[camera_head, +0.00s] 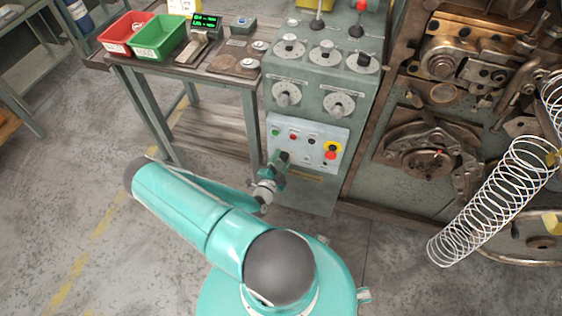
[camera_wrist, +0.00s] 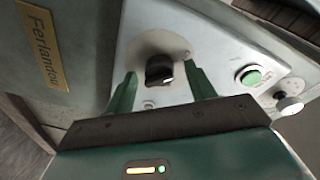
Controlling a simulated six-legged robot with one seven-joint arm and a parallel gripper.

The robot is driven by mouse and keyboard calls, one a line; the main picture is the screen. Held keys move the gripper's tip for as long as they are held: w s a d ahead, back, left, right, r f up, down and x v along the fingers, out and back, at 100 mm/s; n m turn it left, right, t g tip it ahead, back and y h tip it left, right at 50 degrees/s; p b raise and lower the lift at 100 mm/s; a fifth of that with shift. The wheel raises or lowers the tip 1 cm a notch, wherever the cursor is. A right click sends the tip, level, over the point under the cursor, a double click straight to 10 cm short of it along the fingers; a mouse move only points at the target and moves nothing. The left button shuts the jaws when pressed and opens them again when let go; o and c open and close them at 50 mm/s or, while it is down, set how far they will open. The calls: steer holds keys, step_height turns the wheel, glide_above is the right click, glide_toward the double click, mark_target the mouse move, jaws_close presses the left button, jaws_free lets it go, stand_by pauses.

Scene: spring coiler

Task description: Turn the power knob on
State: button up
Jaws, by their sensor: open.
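The black power knob (camera_wrist: 158,70) sits on a round grey plate on the light grey control panel (camera_wrist: 200,35) in the wrist view. A small white mark shows on its lower right side. My gripper (camera_wrist: 161,77) is open, with one green finger on each side of the knob. The knob lies between the fingertips or just beyond them; I cannot tell whether they touch it. In the head view, my gripper (camera_head: 279,163) is at the lower left of the control panel (camera_head: 312,129) and largely covers the knob there.
A green button (camera_wrist: 250,77) is right of the knob. A red emergency stop (camera_head: 331,151) on yellow is at the panel's right. A side table (camera_head: 190,68) with red and green bins stands left. A large wire spring (camera_head: 490,207) hangs at the right.

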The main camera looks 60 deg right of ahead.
steer(key=c, duration=0.9)
steer(key=shift+c, duration=0.2)
steer(key=shift+m, duration=0.3)
steer(key=m, duration=0.4)
steer(key=m+y, duration=0.1)
steer(key=m, duration=0.3)
steer(key=shift+r+t, duration=0.2)
steer(key=shift+t, duration=0.2)
steer(key=m, duration=0.4)
steer(key=shift+s+r+t, duration=0.1)
steer(key=shift+t, duration=0.2)
steer(key=shift+s+d+m+t, duration=0.1)
steer(key=shift+m+t, duration=0.2)
steer(key=shift+m, duration=1.7)
